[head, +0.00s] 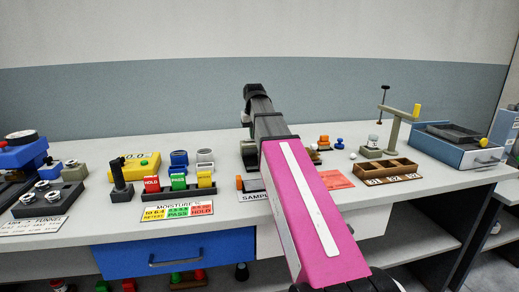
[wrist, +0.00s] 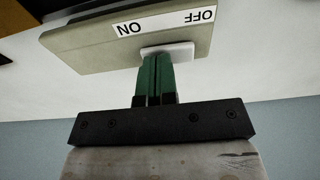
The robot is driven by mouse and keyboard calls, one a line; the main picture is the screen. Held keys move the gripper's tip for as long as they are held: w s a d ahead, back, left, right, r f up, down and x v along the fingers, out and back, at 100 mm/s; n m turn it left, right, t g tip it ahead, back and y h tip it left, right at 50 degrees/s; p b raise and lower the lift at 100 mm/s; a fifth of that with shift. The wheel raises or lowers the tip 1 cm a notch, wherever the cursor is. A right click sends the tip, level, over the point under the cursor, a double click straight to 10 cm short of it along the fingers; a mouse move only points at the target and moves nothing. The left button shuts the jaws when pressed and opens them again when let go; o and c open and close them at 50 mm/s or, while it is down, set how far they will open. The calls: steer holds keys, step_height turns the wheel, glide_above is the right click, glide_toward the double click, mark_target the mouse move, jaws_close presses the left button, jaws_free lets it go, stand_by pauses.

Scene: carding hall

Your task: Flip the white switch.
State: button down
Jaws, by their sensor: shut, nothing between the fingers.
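In the wrist view, the white switch (wrist: 180,48) sits on a beige box (wrist: 90,48). A white label (wrist: 165,21) on the box reads ON at left and OFF at right, upside down in this view. My gripper (wrist: 156,58) has its green fingers together, with nothing between them. The fingertips are right at the switch and cover part of it; I cannot tell whether they press on it. In the head view my pink arm hides the switch and most of my gripper.
On the bench, a yellow meter (head: 136,168) and a rack of red, green and yellow blocks (head: 178,193) stand left of my arm. A wooden sectioned tray (head: 387,171), a small stand (head: 395,128) and a blue box (head: 450,155) are at right. A blue drawer (head: 175,258) is below.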

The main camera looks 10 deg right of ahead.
steer(key=shift+r, duration=3.35)
